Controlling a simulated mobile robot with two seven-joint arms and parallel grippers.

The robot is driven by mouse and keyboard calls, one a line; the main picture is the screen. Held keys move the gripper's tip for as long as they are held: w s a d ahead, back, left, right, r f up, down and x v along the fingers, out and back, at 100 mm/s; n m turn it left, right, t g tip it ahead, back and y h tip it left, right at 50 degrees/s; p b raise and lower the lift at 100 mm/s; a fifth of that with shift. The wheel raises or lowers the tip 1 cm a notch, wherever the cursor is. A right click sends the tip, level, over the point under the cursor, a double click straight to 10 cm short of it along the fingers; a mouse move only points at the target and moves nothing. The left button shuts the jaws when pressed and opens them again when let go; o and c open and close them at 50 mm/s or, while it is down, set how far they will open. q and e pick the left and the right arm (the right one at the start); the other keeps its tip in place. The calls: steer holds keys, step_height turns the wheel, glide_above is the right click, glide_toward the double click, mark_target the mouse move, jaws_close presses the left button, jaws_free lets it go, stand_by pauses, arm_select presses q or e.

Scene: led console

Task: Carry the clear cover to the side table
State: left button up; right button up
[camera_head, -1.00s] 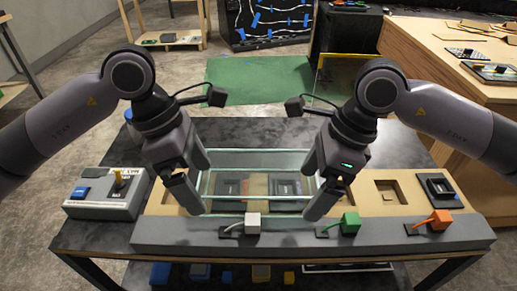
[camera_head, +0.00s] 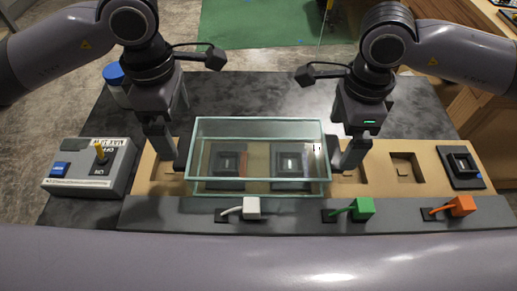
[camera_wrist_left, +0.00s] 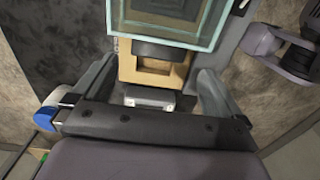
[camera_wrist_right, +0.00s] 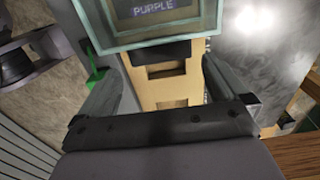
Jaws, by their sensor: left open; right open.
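The clear cover (camera_head: 258,126), a see-through box with pale green edges, stands over two dark modules on the tan board (camera_head: 404,186). My left gripper (camera_head: 176,162) is at the cover's left side, open, with nothing between its fingers. My right gripper (camera_head: 346,160) is open at the cover's right side. The cover's edge shows at the top of the left wrist view (camera_wrist_left: 170,40) and of the right wrist view (camera_wrist_right: 160,38), beyond the fingers. Whether any finger touches the cover is unclear. I cannot identify the side table now.
A grey switch box (camera_head: 88,168) with a yellow lever stands at left. White (camera_head: 252,207), green (camera_head: 362,208) and orange (camera_head: 460,205) plugs line the front strip. A blue-capped container (camera_head: 115,76) is behind the left arm. Wooden furniture (camera_head: 488,125) stands at right. The dark tabletop behind the cover is clear.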

mark_target(185, 149)
arm_select(q)
steer(key=shift+f, duration=3.15)
arm_select(e)
steer(key=shift+f, duration=3.1)
arm_select(q)
steer(key=c, duration=1.1)
arm_select(e)
steer(key=c, duration=1.1)
